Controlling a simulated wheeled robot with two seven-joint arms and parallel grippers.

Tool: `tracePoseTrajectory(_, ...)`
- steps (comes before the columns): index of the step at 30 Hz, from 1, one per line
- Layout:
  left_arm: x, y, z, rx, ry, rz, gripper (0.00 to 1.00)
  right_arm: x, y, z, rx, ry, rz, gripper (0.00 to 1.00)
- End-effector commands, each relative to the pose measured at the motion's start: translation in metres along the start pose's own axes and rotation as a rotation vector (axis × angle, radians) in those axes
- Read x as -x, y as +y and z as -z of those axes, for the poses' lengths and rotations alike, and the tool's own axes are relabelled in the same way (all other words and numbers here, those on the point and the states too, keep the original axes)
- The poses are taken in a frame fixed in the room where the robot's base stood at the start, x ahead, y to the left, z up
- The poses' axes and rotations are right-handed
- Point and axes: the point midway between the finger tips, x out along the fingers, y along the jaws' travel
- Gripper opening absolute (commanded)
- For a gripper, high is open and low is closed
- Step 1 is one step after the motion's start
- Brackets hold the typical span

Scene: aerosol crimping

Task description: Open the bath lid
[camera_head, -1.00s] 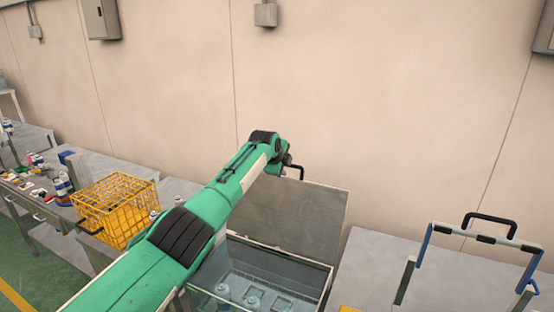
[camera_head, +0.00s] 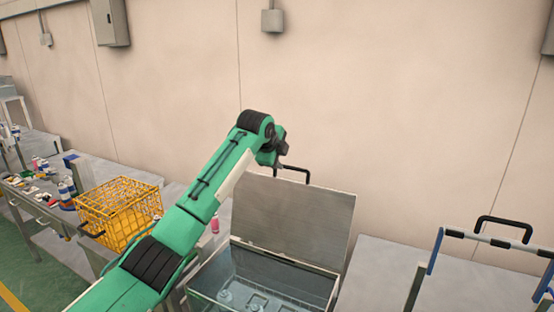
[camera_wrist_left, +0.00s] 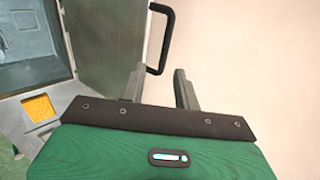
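The bath (camera_head: 200,283) is a metal tank at bottom centre in the head view. Its grey lid (camera_head: 290,215) stands raised at the back, leaving the bath open. A black handle (camera_head: 306,172) is on the lid's upper edge; it also shows in the left wrist view (camera_wrist_left: 169,40). My left gripper (camera_head: 280,155) is beside the handle in the head view, its fingers mostly hidden. In the wrist view the left gripper's fingers (camera_wrist_left: 159,82) are apart, with the handle just beyond their tips and not clasped. My right gripper is not in view.
A yellow wire basket (camera_head: 118,210) is left of my arm. A frame with a black handle (camera_head: 503,222) stands on the right table (camera_head: 385,270). The wall is close behind the lid.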

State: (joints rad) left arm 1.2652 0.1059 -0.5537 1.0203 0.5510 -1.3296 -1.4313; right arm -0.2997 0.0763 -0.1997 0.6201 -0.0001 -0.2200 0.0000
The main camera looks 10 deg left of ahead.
Motion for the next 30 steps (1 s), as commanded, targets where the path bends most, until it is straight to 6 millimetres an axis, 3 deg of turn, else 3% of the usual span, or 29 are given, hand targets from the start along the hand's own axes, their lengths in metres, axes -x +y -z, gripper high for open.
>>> tracePoseTrajectory(7, 0.025, 0.001, 0.0, 0.0, 0.0, 0.001, 0.32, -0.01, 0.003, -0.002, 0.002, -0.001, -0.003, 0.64)
tracePoseTrajectory(20, 0.027, 0.002, 0.001, 0.003, 0.001, -0.003, 0.32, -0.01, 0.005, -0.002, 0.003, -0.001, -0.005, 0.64)
tracePoseTrajectory(23, 0.017, 0.017, 0.004, 0.024, 0.008, -0.014, 0.32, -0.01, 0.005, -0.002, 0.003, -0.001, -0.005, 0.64)
tracePoseTrajectory(25, 0.006, 0.037, 0.008, 0.056, 0.016, -0.028, 0.32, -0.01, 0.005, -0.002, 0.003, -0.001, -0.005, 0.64)
tracePoseTrajectory(30, -0.027, 0.107, 0.022, 0.182, 0.034, -0.074, 0.32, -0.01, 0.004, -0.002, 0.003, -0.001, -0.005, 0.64)
